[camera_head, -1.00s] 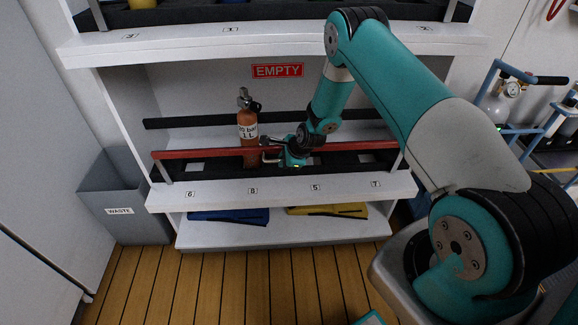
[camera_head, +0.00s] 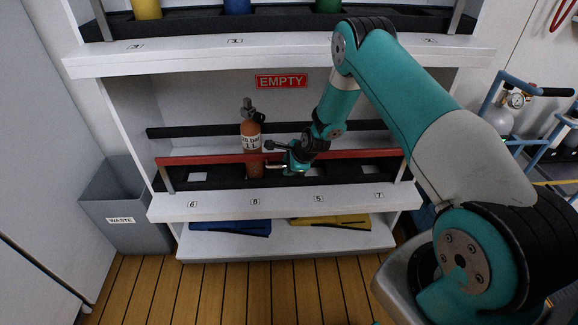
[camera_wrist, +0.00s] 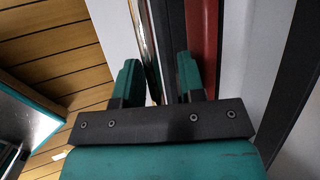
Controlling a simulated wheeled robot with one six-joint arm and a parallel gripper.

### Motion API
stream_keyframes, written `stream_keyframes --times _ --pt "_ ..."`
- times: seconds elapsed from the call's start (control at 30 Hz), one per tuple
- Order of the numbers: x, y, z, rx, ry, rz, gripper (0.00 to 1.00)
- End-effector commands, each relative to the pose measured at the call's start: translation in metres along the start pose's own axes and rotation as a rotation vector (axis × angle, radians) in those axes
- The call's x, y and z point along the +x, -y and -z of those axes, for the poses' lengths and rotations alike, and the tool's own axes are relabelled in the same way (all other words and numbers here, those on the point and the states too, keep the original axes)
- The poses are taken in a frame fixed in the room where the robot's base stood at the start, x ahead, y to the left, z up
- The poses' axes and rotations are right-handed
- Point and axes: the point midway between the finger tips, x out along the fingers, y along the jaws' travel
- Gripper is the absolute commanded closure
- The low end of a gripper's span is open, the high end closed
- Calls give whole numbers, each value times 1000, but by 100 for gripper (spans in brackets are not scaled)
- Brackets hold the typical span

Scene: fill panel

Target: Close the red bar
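The red bar (camera_head: 215,158) runs across the front of the middle shelf, raised on a grey post at each end. It passes in front of an orange-brown gas bottle (camera_head: 250,133) standing upright in the rack. My gripper (camera_head: 268,157) is at the bar, just right of the bottle. In the wrist view its two fingers (camera_wrist: 158,80) stand apart. The red bar (camera_wrist: 203,40) shows beside the right finger there, and a shiny dark strip lies between the fingers. I cannot tell whether a finger touches the bar.
A red EMPTY sign (camera_head: 281,81) is on the back wall. Numbered slots line the shelf edge (camera_head: 285,204). Blue (camera_head: 230,227) and yellow (camera_head: 328,221) items lie on the lower shelf. A grey waste bin (camera_head: 125,215) stands left; a blue-framed trolley (camera_head: 525,120) is at right.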

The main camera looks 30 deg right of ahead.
Motion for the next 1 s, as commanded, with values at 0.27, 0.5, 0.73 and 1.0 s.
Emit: stream_keyframes --times 0.27,0.5,0.73,1.0 --pt "1 0 -4 -4 7 0 62" --pt "-15 1 -2 -1 7 0 62" --pt "-69 2 -2 0 5 2 62" --pt "-135 2 -1 -1 5 3 62"
